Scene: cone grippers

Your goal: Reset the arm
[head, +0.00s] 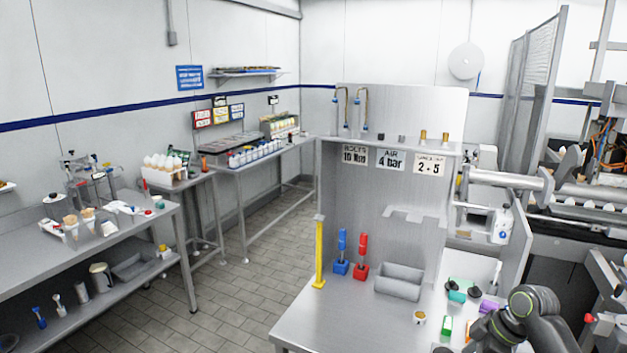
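Part of a dark arm with a green ring (533,303) shows at the lower right, over the right end of the steel workbench (310,318). It looks like my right arm, bent at a joint. I cannot make out its gripper fingers or anything held in them. No arm comes in from the left, and my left gripper is not in the picture.
On the workbench stand a yellow post (319,255), blue (341,253) and red (361,258) tools, a grey bin (399,282) and a small cup (419,317). A green block (446,328) lies near the arm. Side tables line the left wall; the tiled floor (232,300) between is clear.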

